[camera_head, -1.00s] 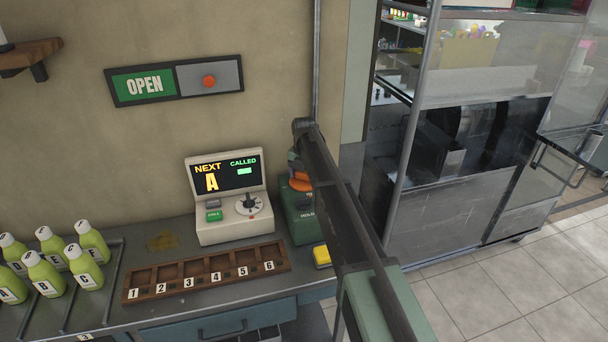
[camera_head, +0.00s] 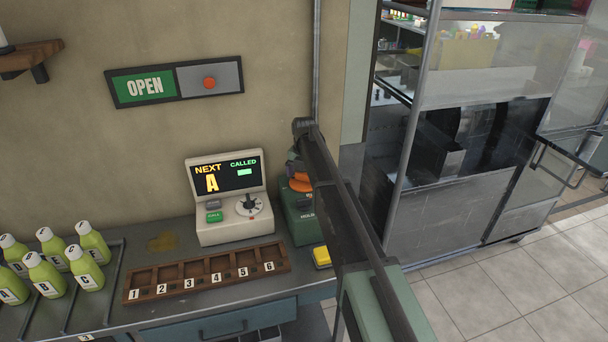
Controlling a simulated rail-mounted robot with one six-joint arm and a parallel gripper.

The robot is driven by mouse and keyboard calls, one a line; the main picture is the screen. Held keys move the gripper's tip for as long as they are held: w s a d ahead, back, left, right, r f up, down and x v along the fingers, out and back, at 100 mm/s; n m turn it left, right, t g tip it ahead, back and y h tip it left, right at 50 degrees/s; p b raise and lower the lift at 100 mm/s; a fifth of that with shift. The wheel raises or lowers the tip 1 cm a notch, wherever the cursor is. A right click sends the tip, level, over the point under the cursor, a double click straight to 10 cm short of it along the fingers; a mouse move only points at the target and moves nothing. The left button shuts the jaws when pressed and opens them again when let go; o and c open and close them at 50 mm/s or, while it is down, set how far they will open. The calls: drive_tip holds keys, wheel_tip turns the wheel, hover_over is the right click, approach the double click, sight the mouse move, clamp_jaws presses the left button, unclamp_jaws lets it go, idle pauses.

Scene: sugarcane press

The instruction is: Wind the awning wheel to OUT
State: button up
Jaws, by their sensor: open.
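No awning wheel can be made out in this view. My arm crosses the middle of the picture from the bottom right up to a dark joint near the wall. My gripper cannot be made out; the arm hides what lies behind it. A green box (camera_head: 300,222) with partly hidden lettering stands on the counter just left of my arm. An orange part (camera_head: 301,184) shows above it, partly covered by the arm, and I cannot tell what it is.
A cream call machine (camera_head: 232,228) stands on the counter (camera_head: 205,318) behind a numbered wooden tray (camera_head: 133,296). Several green bottles (camera_head: 44,274) stand at left. A yellow block (camera_head: 321,256) lies near my arm. An OPEN sign (camera_head: 145,85) hangs above. Metal shelving (camera_head: 405,150) stands at right; the tiled floor (camera_head: 500,290) is clear.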

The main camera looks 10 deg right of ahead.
sight(304, 174)
wheel_tip(304, 174, up, 10)
drive_tip(key=p, duration=0.9)
drive_tip(key=shift+r+p, duration=0.2)
drive_tip(key=shift+p, duration=0.1)
wheel_tip(304, 174, down, 11)
drive_tip(key=m+b, duration=1.1)
drive_tip(key=m, duration=2.5)
drive_tip(key=shift+f, duration=0.1)
